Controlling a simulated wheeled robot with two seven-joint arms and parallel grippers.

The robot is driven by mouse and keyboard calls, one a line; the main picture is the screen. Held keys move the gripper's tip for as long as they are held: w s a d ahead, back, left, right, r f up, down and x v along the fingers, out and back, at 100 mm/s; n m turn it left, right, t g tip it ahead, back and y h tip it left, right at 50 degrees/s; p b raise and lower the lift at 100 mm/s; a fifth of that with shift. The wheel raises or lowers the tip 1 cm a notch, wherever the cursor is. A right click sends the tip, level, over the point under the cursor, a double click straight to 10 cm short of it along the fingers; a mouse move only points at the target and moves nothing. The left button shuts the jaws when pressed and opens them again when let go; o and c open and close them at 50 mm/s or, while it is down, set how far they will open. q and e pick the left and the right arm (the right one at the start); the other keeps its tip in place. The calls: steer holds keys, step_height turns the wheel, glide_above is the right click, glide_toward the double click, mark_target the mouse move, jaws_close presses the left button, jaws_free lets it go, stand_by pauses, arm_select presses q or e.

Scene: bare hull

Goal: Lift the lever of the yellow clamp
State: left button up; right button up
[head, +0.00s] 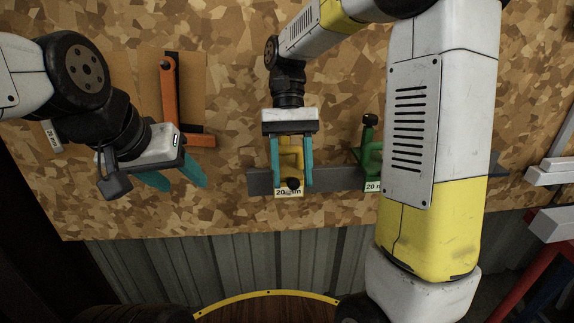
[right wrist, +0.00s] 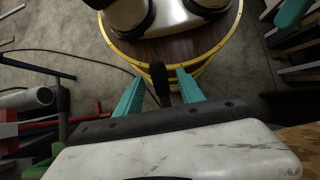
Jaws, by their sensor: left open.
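The yellow clamp (head: 291,155) sits on a grey rail on the chipboard, with a black knob (head: 293,184) at its lower end. A label reading 20 mm is under it. My right gripper (head: 292,187) is in front of the clamp, one teal finger on each side of it. In the right wrist view a black-tipped lever (right wrist: 158,76) stands between the two fingertips, with a gap on both sides. The gripper is open; I see no contact. My left gripper (head: 182,182) is open and empty, left of the clamp. The clamp's upper part is hidden by my right gripper.
A green clamp (head: 370,145) is on the same grey rail (head: 335,178), to the right, partly behind my right arm. An orange bracket (head: 169,98) hangs on the board at upper left. Corrugated metal (head: 160,275) lies below the board. White bars (head: 550,173) stick out at far right.

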step_height(320, 180, up, 4)
steer(key=shift+f, duration=0.1)
steer(key=s+a+r, duration=0.1)
steer(key=s+a, duration=0.1)
steer(key=s, duration=1.3)
steer(key=shift+s+a, duration=0.25)
steer(key=shift+s, duration=0.15)
steer(key=shift+r, duration=0.1)
